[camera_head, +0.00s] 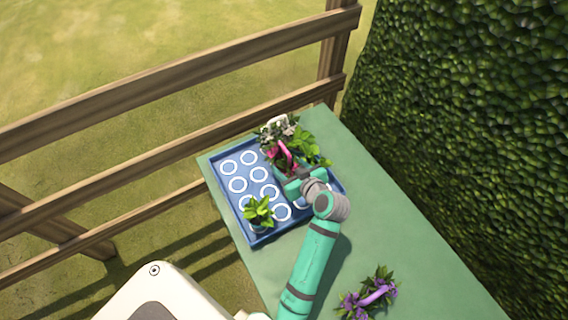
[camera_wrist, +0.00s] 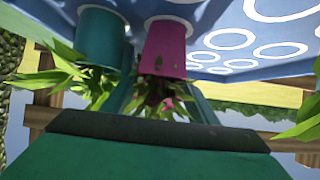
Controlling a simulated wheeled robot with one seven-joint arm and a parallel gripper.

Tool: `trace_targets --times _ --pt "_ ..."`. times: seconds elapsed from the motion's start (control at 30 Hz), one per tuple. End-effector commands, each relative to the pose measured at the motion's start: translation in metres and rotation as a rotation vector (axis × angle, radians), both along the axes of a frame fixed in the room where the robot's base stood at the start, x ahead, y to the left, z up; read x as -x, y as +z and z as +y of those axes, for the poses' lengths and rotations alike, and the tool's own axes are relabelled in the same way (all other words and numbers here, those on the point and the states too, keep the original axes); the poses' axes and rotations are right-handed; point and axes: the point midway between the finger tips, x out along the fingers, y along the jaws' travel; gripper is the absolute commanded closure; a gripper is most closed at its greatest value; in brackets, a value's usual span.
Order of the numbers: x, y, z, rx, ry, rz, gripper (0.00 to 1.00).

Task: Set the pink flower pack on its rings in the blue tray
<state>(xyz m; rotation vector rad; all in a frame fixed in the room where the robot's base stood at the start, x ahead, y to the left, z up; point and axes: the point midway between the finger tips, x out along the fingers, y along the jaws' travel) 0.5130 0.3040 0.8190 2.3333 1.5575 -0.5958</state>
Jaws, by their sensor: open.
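The blue tray (camera_head: 228,201) lies on the table with white rings on its floor. The pink flower pack (camera_head: 284,153) stands at its far right part, its pink handle partly among leaves. In the wrist view a pink pot (camera_wrist: 165,48) stands upside down in the picture against the blue tray (camera_wrist: 240,43), with a white ring showing around its base. My gripper (camera_head: 290,178) is at the pack's near side. In the wrist view my gripper (camera_wrist: 162,95) has its fingers apart on either side of the pink pot's plant. Whether they touch it is unclear.
A white-flowered pack (camera_head: 277,124) and a leafy green plant (camera_head: 259,212) are in the tray. A teal pot (camera_wrist: 100,38) stands beside the pink pot. A purple flower pack (camera_head: 372,298) lies on the green table (camera_head: 385,220). A fence and hedge border the table.

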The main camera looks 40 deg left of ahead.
Motion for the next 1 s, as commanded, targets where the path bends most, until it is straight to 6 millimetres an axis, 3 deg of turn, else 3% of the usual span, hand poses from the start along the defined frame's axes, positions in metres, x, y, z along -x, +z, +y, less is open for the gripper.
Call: trace_targets --times 0.3,0.5,1.0 --pt "0.021 0.031 -0.052 0.0 -0.003 -0.002 0.47" --pt "0.031 0.044 -0.074 0.0 -0.001 -0.002 0.47" --pt "0.035 0.049 -0.083 0.0 0.0 -0.001 0.47"
